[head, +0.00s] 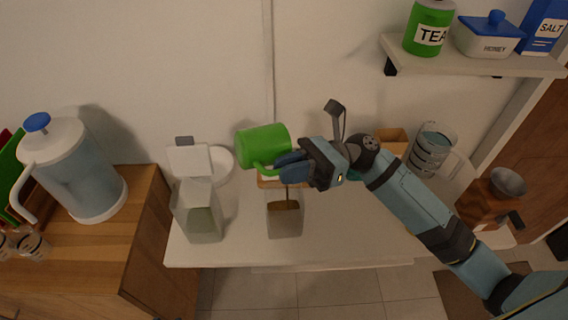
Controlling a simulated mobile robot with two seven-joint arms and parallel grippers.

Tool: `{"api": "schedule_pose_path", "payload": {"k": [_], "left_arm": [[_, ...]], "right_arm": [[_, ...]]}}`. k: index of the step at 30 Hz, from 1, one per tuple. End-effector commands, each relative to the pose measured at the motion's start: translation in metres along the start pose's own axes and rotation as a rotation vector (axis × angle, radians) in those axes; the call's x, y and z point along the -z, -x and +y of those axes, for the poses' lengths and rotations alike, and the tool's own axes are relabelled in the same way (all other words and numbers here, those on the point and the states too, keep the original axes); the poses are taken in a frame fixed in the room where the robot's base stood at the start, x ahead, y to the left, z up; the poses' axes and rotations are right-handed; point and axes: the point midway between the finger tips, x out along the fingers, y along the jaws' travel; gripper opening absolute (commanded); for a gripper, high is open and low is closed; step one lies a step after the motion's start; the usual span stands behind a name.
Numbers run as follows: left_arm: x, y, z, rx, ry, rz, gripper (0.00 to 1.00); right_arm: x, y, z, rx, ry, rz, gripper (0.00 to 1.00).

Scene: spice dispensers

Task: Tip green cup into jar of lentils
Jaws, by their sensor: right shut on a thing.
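My right gripper (290,167) is shut on the green cup (263,146), near its handle. The cup is tipped onto its side in the air, above and slightly left of a clear square jar (285,226) with brown contents low in it. The gripper hides part of the cup and the jar's top. A thin dark streak shows between the gripper and the brown contents; I cannot tell whether it is falling material. A second square jar (202,222) with pale greenish contents stands to the left with its white lid (190,160) up. My left gripper is out of view.
A pitcher with a blue knob (72,172) stands on the wooden counter at left. A measuring jug (431,148), an orange-brown container (392,140) and a grinder (490,198) are at right. A shelf (470,62) holds tea, honey and salt containers. The white table's front is clear.

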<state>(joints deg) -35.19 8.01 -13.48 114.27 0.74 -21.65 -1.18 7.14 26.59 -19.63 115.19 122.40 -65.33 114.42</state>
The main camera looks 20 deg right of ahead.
Motion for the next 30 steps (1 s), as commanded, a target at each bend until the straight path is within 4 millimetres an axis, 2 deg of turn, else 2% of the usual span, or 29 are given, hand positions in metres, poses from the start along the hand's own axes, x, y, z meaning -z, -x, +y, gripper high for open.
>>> {"api": "schedule_pose_path", "payload": {"k": [30], "left_arm": [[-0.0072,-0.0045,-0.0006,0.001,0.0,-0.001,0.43]], "right_arm": [[-0.0021,0.004,0.0003,-0.013,0.011,-0.103,0.0]]}}
